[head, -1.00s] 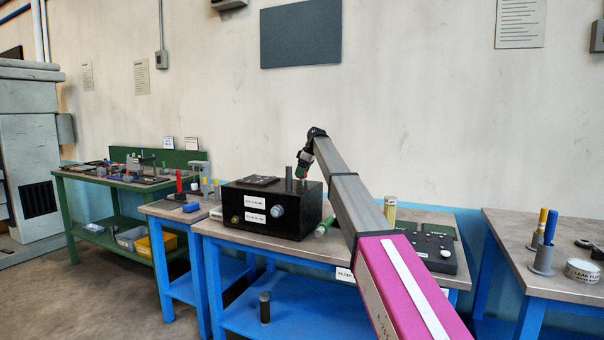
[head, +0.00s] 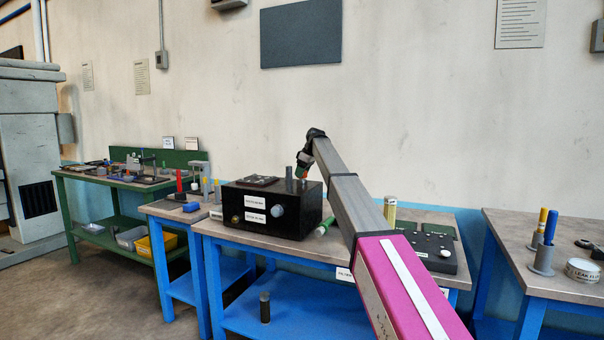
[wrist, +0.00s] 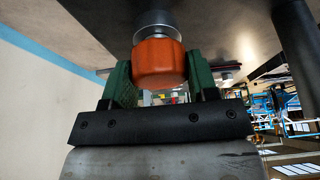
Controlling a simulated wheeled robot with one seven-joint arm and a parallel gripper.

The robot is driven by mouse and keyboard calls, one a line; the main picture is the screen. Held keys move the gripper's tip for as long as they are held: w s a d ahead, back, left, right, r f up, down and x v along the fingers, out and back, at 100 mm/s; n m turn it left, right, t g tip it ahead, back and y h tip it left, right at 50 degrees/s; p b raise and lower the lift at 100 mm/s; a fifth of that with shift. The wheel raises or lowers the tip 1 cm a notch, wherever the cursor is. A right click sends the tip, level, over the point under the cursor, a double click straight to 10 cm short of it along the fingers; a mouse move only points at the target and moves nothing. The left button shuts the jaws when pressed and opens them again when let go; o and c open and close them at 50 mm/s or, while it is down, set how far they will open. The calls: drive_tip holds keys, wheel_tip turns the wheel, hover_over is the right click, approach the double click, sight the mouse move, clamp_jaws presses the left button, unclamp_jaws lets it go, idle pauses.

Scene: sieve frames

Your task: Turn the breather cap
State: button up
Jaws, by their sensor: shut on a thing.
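The breather cap (wrist: 159,62) is an orange round cap below a metal collar (wrist: 155,22) in the wrist view. My gripper (wrist: 160,82) has its two green fingers on either side of the cap and is shut on it. In the head view my gripper (head: 303,171) reaches down to the top of a black box (head: 297,212). The cap there is a tiny orange spot, mostly hidden by the gripper. Any turn angle of the cap cannot be read.
A dark upright post (head: 289,179) stands on the box close to my gripper, and it also shows in the wrist view (wrist: 297,45). A dark flat plate (head: 257,181) lies on the box top. A green-and-white marker (head: 324,226) lies right of the box on the blue bench (head: 345,244).

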drive_tip(key=m+t, duration=0.1)
drive_tip(key=m, duration=0.2)
drive_tip(key=m+t+h, duration=0.1)
drive_tip(key=m, duration=0.2)
drive_tip(key=m+h, duration=0.1)
drive_tip(key=m, duration=0.2)
drive_tip(key=m+t+h, duration=0.1)
drive_tip(key=m, duration=0.2)
drive_tip(key=shift+h, duration=0.3)
drive_tip(key=shift+m, duration=0.3)
drive_tip(key=o, duration=0.9)
drive_tip(key=shift+r, duration=0.15)
drive_tip(key=v, duration=1)
drive_tip(key=shift+s+a+r, duration=0.1)
drive_tip(key=shift+s+r, duration=0.15)
drive_tip(key=shift+r, duration=0.05)
